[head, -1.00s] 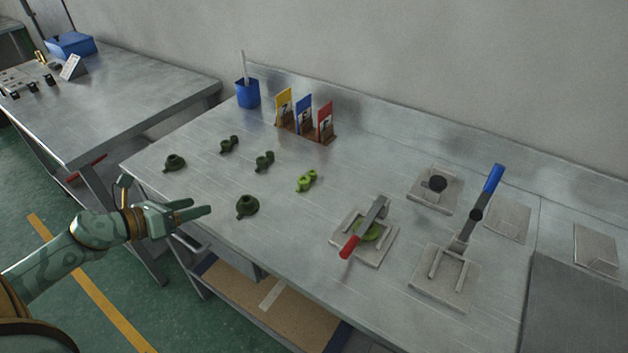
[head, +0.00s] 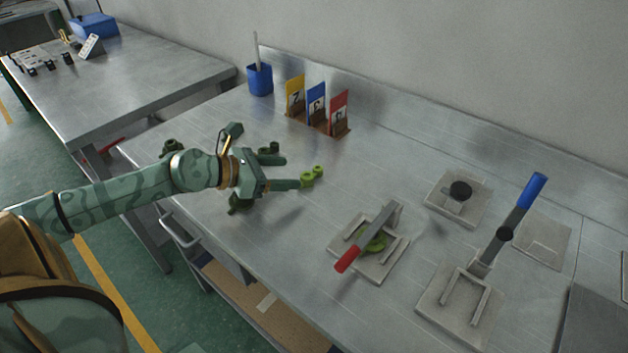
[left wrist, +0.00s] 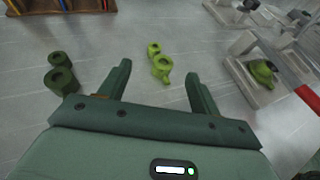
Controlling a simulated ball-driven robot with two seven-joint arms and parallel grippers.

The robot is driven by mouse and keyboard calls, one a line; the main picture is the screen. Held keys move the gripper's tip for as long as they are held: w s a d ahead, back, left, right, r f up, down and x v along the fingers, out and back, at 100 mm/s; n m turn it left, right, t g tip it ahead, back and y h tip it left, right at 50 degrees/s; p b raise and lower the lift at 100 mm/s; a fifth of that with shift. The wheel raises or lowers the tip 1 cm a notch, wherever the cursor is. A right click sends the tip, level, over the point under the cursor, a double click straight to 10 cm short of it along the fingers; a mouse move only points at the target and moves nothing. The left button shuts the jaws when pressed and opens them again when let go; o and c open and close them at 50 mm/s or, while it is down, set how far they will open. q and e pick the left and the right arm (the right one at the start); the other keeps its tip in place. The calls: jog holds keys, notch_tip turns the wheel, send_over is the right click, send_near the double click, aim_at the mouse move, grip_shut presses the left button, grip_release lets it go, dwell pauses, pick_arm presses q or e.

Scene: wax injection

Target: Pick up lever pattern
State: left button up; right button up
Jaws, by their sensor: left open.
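A bright green lever-shaped pattern (head: 312,176) with two round bosses lies on the metal bench. It also shows in the left wrist view (left wrist: 161,66), ahead of the gap between the fingers. My left gripper (head: 291,172) is open and empty, its fingertips just left of the bright green pattern in the head view. In the left wrist view the gripper (left wrist: 158,72) has one finger on each side of the pattern's line. I cannot tell its exact height above the bench. My right gripper is not in view.
Dark green patterns (left wrist: 61,76) lie left of the gripper, partly hidden by my arm in the head view. A red-handled clamp (head: 370,243) holds a green piece. A blue-handled clamp (head: 455,305) stands open. Numbered cards (head: 317,103) and a blue cup (head: 260,80) stand behind.

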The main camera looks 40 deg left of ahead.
aim_at(304, 175)
pick_arm(q)
jog(key=b+x, duration=0.1)
jog(key=x, duration=0.1)
jog(key=b+x, duration=0.1)
jog(key=x, duration=0.2)
jog(key=shift+w+d+f, duration=0.15)
jog(key=shift+f, duration=0.3)
jog(key=shift+w+d, duration=0.2)
jog(key=shift+w, duration=0.1)
jog(key=c, duration=1.2)
